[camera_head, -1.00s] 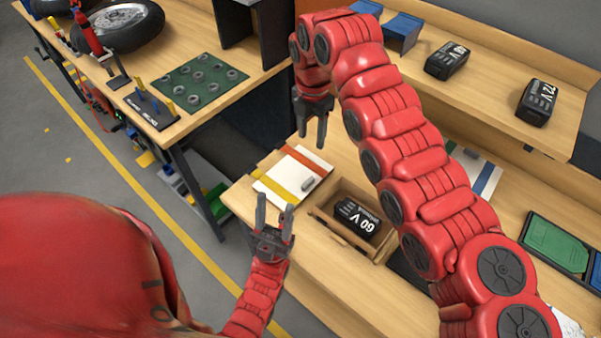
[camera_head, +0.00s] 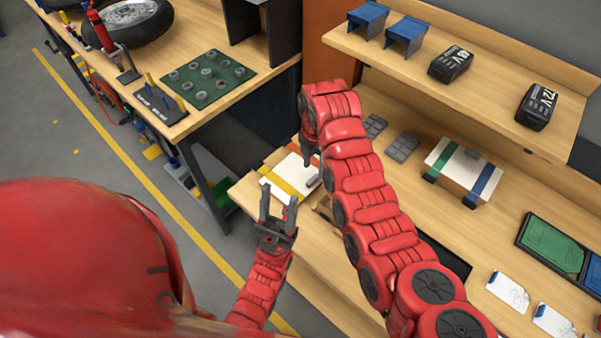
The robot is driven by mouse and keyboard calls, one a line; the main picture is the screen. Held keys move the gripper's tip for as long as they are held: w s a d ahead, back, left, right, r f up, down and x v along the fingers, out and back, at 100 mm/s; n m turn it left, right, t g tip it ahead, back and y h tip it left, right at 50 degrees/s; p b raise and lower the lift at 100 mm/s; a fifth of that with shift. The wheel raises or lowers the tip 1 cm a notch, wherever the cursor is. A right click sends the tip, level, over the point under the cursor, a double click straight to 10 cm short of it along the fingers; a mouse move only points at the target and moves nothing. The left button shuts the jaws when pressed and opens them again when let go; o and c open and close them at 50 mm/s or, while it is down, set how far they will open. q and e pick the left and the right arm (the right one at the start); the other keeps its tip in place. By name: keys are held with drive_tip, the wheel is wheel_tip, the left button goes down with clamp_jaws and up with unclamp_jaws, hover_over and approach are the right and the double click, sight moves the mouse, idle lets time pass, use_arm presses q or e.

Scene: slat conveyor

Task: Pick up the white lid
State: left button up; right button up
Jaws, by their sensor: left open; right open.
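A white lid (camera_head: 296,172) with a yellow and an orange-red stripe and a small grey handle lies on the near wooden bench. A second white lid (camera_head: 452,180), with a green and a blue stripe and a grey handle, is further right. My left gripper (camera_head: 279,200) is open and empty, its fingers pointing up the picture and overlapping the near edge of the yellow-striped lid; contact cannot be told. My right gripper (camera_head: 312,158) appears by the lid's upper right, largely hidden by its own arm.
A wooden box (camera_head: 322,212) beside the yellow-striped lid is mostly behind my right arm. Black batteries (camera_head: 451,64) and blue holders (camera_head: 404,36) stand on the raised shelf. A green tray (camera_head: 550,245) is at right.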

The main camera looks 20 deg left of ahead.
sight(313, 179)
drive_tip(key=f+p, duration=0.2)
drive_tip(key=f, duration=0.1)
drive_tip(key=shift+s+f, duration=0.1)
drive_tip(key=shift+s, duration=0.1)
drive_tip(key=shift+f+p, duration=0.35)
drive_tip(key=shift+p, duration=0.05)
drive_tip(key=shift+w+f, duration=0.1)
drive_tip(key=shift+f, duration=0.35)
clamp_jaws()
